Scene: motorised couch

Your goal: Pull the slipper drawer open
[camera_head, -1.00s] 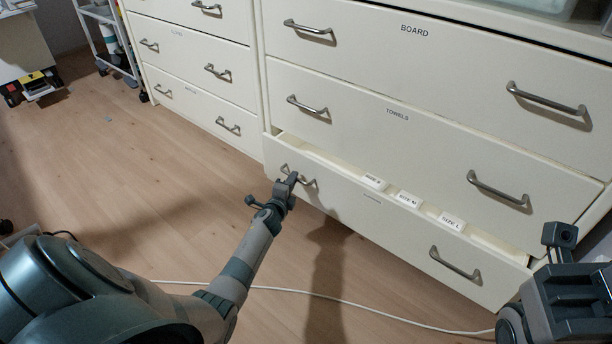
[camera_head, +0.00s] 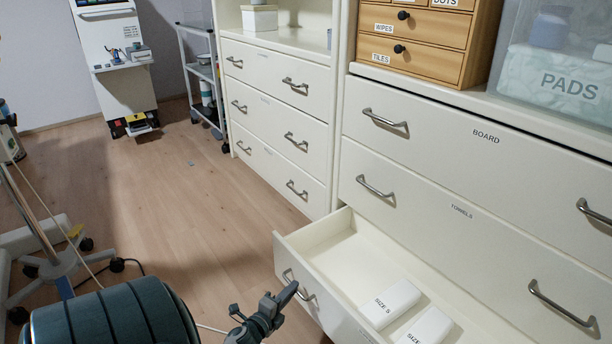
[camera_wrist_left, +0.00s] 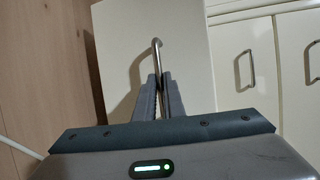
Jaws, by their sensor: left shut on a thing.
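The slipper drawer (camera_head: 318,240) is the bottom drawer of the right-hand cream cabinet and stands well out from it in the head view. White packs marked SIZE S (camera_head: 390,303) and another size (camera_head: 428,328) lie inside it. My left gripper (camera_head: 287,292) is at the left handle (camera_head: 298,285) on the drawer front. In the left wrist view its fingers (camera_wrist_left: 158,92) are shut on the metal handle (camera_wrist_left: 157,55), with the drawer front (camera_wrist_left: 125,40) behind. My right gripper is not in view.
The TOWELS drawer (camera_head: 440,212) and BOARD drawer (camera_head: 440,135) above are shut. A second cream cabinet (camera_head: 275,125) stands to the left. A wheeled stand (camera_head: 50,262) is at the left. Wooden floor (camera_head: 170,200) is clear between them.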

